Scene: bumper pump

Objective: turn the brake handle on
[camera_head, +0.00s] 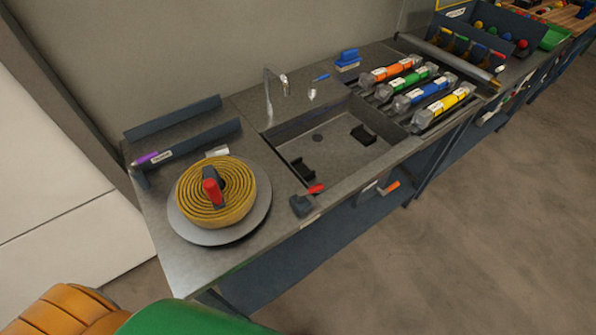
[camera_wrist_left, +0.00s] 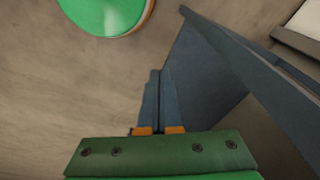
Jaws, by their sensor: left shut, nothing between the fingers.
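No label marks a brake handle, and I cannot tell which lever it is. A small lever with a red grip (camera_head: 316,189) sits on a dark block (camera_head: 302,206) at the bench's front edge, by the sink. An orange handle (camera_head: 392,187) shows below the bench front, further right. A red-topped piece (camera_head: 212,190) stands in the middle of a coiled yellow hose (camera_head: 240,205). My left gripper (camera_wrist_left: 160,75) is shut and empty in the left wrist view, over bare floor beside a dark blue panel (camera_wrist_left: 205,70). The head view shows neither gripper.
The bench (camera_head: 165,255) holds a sink (camera_head: 340,150) with a tap (camera_head: 268,95). Several coloured cylinders (camera_head: 430,98) lie at the right, and a purple-ended tool (camera_head: 150,158) lies at the left. A lower shelf (camera_head: 300,258) runs beneath. The floor (camera_head: 470,240) in front is clear.

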